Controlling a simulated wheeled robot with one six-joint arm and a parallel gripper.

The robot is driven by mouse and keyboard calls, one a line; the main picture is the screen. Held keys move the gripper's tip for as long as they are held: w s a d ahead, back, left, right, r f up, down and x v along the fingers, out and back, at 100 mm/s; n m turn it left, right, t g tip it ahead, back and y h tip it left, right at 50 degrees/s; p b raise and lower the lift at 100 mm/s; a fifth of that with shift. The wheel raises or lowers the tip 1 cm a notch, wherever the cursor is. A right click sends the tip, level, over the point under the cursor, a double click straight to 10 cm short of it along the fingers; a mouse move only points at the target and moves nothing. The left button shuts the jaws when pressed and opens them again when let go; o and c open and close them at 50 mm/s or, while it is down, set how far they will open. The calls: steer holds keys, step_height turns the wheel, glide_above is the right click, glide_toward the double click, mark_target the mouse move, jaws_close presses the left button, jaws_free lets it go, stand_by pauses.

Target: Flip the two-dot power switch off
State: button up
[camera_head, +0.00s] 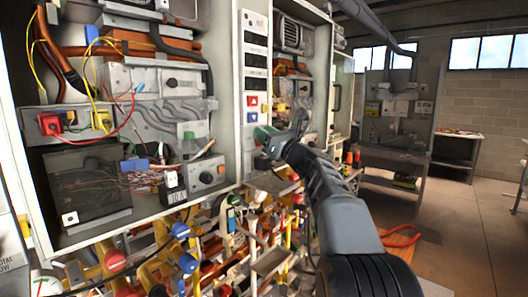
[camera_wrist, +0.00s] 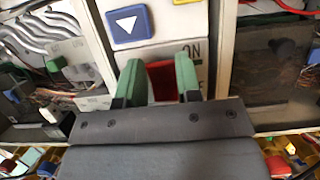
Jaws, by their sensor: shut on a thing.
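The red power switch (camera_wrist: 162,72) sits low on a narrow white control panel (camera_wrist: 180,42) in the wrist view. I see no dots; my gripper covers the switch's lower part. In the head view my gripper (camera_head: 266,138) reaches the lower part of the panel strip, and the switch is hidden behind it.
A blue button with a white triangle (camera_wrist: 128,24) is just above the switch. Open heater cabinets with wires and pipes (camera_head: 130,100) flank the panel. Coloured valves and pipes (camera_head: 180,250) crowd below. Open floor (camera_head: 450,230) lies to the right.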

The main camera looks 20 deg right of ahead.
steer(key=f+t+b, duration=0.1)
steer(key=b, duration=0.1)
steer(key=shift+y+b, duration=0.4)
steer(key=shift+t, duration=0.3)
steer(key=shift+s+r+b, duration=0.1)
steer(key=shift+r+b, duration=0.15)
steer(key=shift+b, duration=0.25)
steer(key=o, duration=0.9)
steer(key=b+v, duration=0.3)
steer(key=v, duration=1.1)
steer(key=shift+f+b, duration=0.2)
steer(key=shift+b, duration=0.2)
